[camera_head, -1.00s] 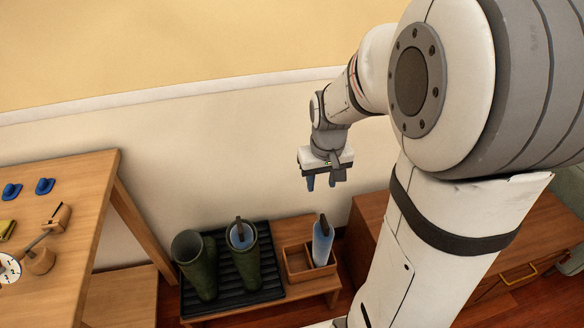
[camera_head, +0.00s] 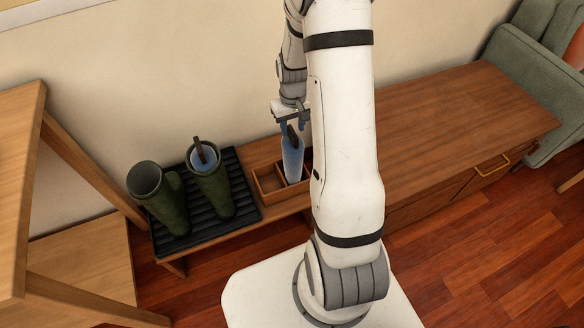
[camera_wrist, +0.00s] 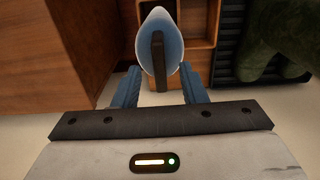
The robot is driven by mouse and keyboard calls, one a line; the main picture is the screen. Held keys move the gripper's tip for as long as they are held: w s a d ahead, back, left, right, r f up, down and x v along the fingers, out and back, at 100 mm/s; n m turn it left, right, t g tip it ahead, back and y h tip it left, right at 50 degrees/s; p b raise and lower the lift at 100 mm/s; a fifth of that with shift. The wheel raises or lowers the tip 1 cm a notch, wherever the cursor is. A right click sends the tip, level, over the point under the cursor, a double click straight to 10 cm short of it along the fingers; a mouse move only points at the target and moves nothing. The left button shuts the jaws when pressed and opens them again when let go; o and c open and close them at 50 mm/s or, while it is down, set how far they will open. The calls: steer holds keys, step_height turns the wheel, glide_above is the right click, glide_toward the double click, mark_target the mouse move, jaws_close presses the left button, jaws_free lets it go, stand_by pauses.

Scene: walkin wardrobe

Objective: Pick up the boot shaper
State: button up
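A light blue boot shaper (camera_head: 293,158) with a dark handle stands upright in a wooden compartment box (camera_head: 264,184) on the low bench. It shows in the wrist view (camera_wrist: 145,42) just beyond my fingertips, its dark handle lined up with the gap between them. My gripper (camera_head: 292,121) is at the top of this shaper, partly hidden by my arm in the head view. In the wrist view my gripper (camera_wrist: 159,85) has its blue fingers apart, with nothing clasped. A second blue shaper (camera_head: 204,157) sits inside one of the green boots (camera_head: 216,192).
Another green boot (camera_head: 160,196), open at the top, stands on the black ribbed tray (camera_head: 243,203) left of the box. A wooden cabinet (camera_head: 455,115) is close on the right. A wooden table (camera_head: 18,130) stands at left.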

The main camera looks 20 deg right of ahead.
mark_target(293, 131)
step_height(293, 131, down, 3)
steer(key=shift+f+b, duration=0.15)
steer(key=shift+b, duration=0.15)
jaws_close()
